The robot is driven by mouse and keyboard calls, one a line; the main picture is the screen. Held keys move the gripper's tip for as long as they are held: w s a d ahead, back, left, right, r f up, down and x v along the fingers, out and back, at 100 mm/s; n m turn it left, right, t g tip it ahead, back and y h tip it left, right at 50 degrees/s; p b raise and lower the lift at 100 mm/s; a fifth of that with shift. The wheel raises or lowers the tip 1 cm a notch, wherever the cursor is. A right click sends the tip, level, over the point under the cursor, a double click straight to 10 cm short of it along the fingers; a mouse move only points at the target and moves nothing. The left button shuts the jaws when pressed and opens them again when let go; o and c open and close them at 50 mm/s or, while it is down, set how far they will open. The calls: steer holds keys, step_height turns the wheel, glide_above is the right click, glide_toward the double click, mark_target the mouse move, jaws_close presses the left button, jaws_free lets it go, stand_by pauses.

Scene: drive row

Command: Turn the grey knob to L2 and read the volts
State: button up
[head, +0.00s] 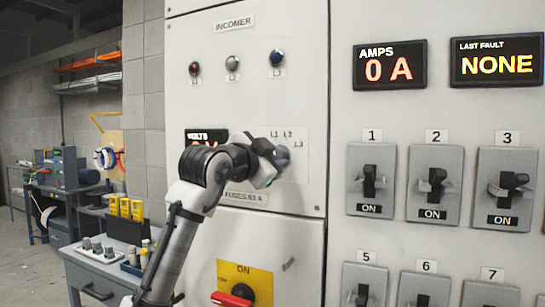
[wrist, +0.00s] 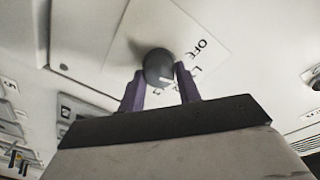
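The grey knob (wrist: 158,65) sits on a white plate (wrist: 190,28) lettered OFF in the wrist view. My gripper (wrist: 160,70) is open, with one purple finger on each side of the knob's near end; I cannot tell whether either touches it. Which mark the knob points at is unclear. In the head view, my gripper (head: 277,160) is at the plate (head: 298,170) on the INCOMER panel and largely hides the knob. The L1, L2 and L3 labels show above and right of it. The volts display (head: 191,134) is mostly behind my arm, its reading hidden.
Three indicator lamps (head: 232,62) are above the plate. A red handle on a yellow plate (head: 258,285) is below, near my arm. Breaker switches (head: 433,185) fill the right panel, under the amps display (head: 390,65) reading 0 A. A bench (head: 95,262) stands at left.

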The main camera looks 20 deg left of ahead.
steer(key=shift+c, duration=0.7)
steer(key=shift+m+p, duration=0.3)
steer(key=shift+m, duration=0.1)
steer(key=shift+r+m+p, duration=0.1)
steer(key=shift+m+p, duration=0.45)
steer(key=shift+m, duration=0.35)
steer(key=shift+m+g+p, duration=0.3)
steer(key=shift+m+p, duration=0.45)
steer(key=shift+m, duration=1.75)
steer(key=o, duration=1)
steer(key=shift+c, duration=0.2)
steer(key=shift+s, duration=0.1)
